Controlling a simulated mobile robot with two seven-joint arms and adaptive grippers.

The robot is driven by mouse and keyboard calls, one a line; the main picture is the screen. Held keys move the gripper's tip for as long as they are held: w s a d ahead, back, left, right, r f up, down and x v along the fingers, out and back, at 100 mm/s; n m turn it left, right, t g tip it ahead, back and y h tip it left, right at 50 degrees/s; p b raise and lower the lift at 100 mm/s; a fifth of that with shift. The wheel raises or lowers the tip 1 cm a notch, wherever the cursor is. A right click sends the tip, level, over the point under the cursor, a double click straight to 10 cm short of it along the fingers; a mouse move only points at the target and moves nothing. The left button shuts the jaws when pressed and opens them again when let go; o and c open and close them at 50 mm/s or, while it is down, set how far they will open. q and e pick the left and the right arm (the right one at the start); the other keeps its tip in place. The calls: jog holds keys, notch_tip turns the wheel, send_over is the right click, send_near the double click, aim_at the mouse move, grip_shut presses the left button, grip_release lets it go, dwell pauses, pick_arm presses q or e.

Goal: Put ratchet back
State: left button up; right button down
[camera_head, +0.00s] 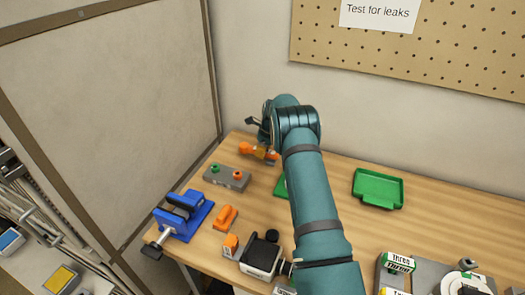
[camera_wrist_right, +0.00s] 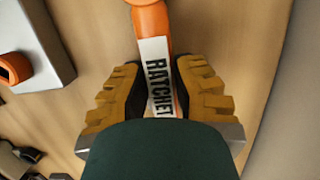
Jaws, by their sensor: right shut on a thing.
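The ratchet (camera_wrist_right: 156,75) is orange with a white label reading RATCHET. In the right wrist view it runs between the two yellow-brown ridged fingers of my right gripper (camera_wrist_right: 157,95), which is shut on it. In the head view the ratchet's orange end (camera_head: 246,149) shows beside my right gripper (camera_head: 262,152), at the back left of the wooden bench. The gap between ratchet and bench cannot be told. My left gripper is not in view.
A grey block (camera_head: 226,180) with green and orange parts lies just in front of the gripper. A blue vise (camera_head: 185,217), an orange tool (camera_head: 226,217) and a black-and-white device (camera_head: 261,257) stand nearer. A green tray (camera_head: 378,188) sits right of my arm. A wall is behind.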

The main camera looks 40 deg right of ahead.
jog(key=shift+f, duration=0.25)
dwell(0.7)
jog(key=c, duration=0.8)
grip_release()
jog(key=v, duration=1.2)
jog(key=shift+r, duration=0.1)
